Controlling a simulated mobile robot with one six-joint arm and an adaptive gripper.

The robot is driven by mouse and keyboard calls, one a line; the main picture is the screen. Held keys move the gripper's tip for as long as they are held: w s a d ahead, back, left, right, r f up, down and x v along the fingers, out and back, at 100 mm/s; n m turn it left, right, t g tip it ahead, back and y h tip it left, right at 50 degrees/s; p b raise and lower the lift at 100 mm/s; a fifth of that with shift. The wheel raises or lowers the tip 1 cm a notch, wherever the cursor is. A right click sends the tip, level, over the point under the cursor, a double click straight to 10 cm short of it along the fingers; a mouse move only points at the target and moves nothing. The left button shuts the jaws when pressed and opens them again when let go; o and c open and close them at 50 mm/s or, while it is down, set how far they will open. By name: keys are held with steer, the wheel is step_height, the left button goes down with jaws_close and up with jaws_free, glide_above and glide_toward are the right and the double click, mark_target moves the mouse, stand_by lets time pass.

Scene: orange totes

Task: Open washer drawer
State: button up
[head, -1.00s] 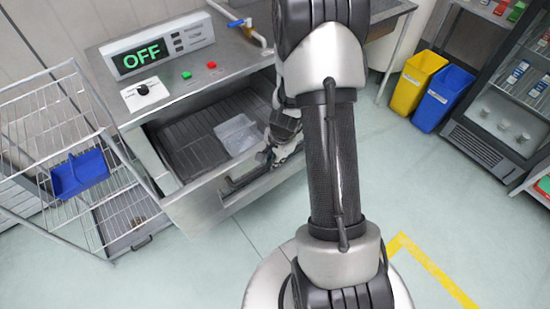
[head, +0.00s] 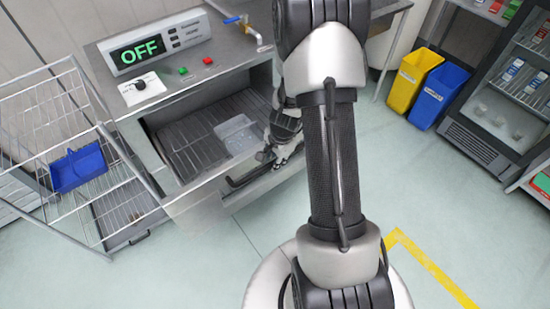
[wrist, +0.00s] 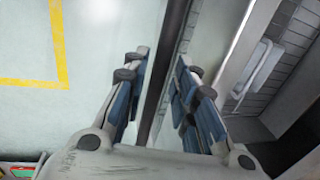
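The washer is a grey metal machine with a green "OFF" display (head: 140,49) on its top. Its drawer (head: 205,200) is pulled out from the front; the dark slatted inside and a clear plastic container (head: 237,133) show in the head view. A dark bar handle (head: 245,176) runs along the drawer front. My gripper (head: 272,155) is at the right end of the handle, partly hidden by my arm. In the wrist view my gripper (wrist: 160,82) has its blue-padded fingers apart, with a dark bar (wrist: 165,70) between them. Contact is unclear.
A wire rack (head: 75,150) with a blue bin (head: 79,168) stands left of the washer. A yellow bin (head: 413,80) and a blue bin (head: 440,95) stand right, beside a glass-door cabinet (head: 515,90). The floor in front of the washer is clear.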

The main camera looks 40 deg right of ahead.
steer(key=shift+o, duration=0.6)
steer(key=shift+r, duration=0.1)
steer(key=shift+r, duration=0.4)
step_height(320, 180, up, 11)
steer(key=s, duration=0.2)
steer(key=shift+s, duration=0.15)
steer(key=shift+f, duration=0.1)
